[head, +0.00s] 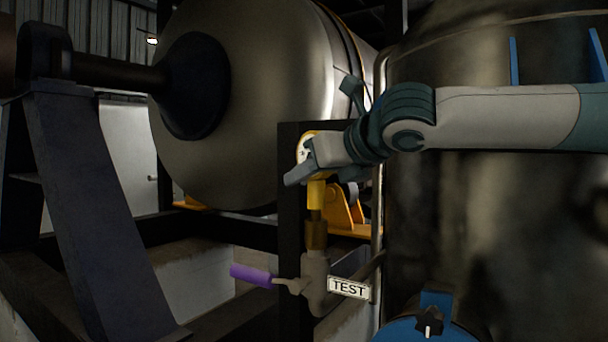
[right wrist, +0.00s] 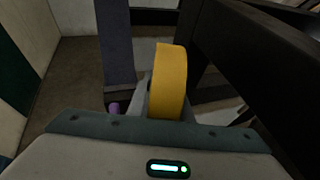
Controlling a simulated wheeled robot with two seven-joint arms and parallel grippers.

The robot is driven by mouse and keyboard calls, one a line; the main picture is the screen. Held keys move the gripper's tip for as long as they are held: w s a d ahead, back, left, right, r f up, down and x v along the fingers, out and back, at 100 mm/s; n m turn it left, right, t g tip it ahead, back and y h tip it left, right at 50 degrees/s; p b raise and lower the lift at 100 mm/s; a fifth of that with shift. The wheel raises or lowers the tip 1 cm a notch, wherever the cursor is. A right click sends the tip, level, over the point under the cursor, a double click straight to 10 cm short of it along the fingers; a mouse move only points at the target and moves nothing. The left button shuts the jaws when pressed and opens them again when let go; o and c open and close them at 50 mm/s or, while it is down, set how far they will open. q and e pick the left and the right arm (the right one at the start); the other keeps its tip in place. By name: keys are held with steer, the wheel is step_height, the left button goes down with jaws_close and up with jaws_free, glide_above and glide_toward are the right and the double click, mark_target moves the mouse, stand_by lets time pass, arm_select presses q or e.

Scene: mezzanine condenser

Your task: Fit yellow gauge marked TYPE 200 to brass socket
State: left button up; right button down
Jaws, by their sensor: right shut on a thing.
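The yellow gauge (head: 316,194) is partly hidden behind my right gripper (head: 301,168) in the head view. My right gripper is shut on it, and the gauge's yellow rim (right wrist: 172,82) fills the middle of the right wrist view. Its white dial shows only at the left edge of the gripper, and I cannot read its marking. The yellow stem points down, upright, over the brass socket (head: 316,235). The stem's lower end appears to meet the socket's top; I cannot tell whether it is seated. My left gripper is not in view.
Below the socket is a grey valve body (head: 317,285) with a purple-handled lever (head: 251,275) to the left and a TEST tag (head: 348,288) to the right. A dark post (head: 291,220) stands just left of the socket. A large tank (head: 480,220) fills the right.

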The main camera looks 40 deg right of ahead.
steer(key=shift+f+b, duration=0.45)
steer(key=shift+f, duration=0.55)
steer(key=c, duration=1.5)
jaws_free()
steer(key=shift+c, duration=0.2)
steer(key=shift+s, duration=0.2)
steer(key=a+b+v, duration=0.1)
steer(key=b+v, duration=0.1)
steer(key=v, duration=1.5)
steer(key=shift+d, duration=0.4)
